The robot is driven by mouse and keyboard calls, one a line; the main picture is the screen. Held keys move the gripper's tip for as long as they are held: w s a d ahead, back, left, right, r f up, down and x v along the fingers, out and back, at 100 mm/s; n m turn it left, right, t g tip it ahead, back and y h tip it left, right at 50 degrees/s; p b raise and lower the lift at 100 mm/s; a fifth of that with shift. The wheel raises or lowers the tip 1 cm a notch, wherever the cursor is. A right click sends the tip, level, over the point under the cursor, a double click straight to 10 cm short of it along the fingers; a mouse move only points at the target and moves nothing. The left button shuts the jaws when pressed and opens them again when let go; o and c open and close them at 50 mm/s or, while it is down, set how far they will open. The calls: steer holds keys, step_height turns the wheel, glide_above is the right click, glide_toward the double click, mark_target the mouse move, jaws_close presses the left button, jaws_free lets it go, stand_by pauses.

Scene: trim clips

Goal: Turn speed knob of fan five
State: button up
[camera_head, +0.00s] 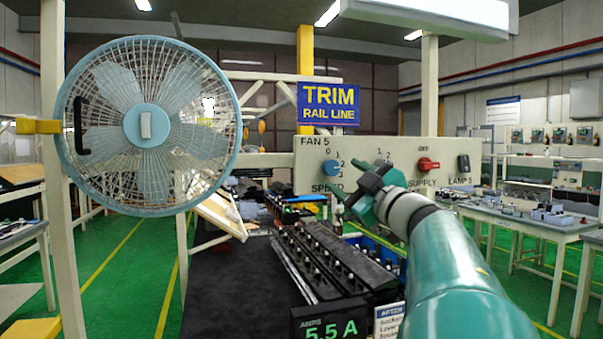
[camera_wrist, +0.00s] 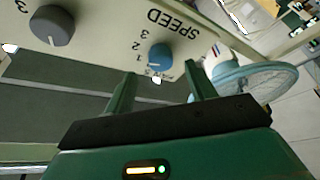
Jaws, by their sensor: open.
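The speed knob of fan five is a blue round knob (camera_head: 331,168) on a cream panel (camera_head: 310,184), under the label FAN 5 and above the word SPEED. The same blue knob (camera_wrist: 160,56) shows in the wrist view with numbers around it; I cannot clearly read its setting. My gripper (camera_wrist: 160,70) is open, and the knob appears in the gap between its fingertips, a little beyond them. I see no contact. In the head view my gripper (camera_head: 345,195) is in front of the panel, just right of and below the knob, hiding part of the panel.
The large blue caged fan (camera_head: 146,125) stands left of the panel. A grey knob (camera_wrist: 52,25) is on the same panel. A red supply switch (camera_head: 428,164) and a dark lamp switch (camera_head: 463,163) sit farther right. Dark rails with clips (camera_head: 318,255) lie on the bench below.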

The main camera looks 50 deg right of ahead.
steer(key=v, duration=0.9)
steer(key=shift+s+f, duration=0.15)
steer(key=shift+f, duration=0.05)
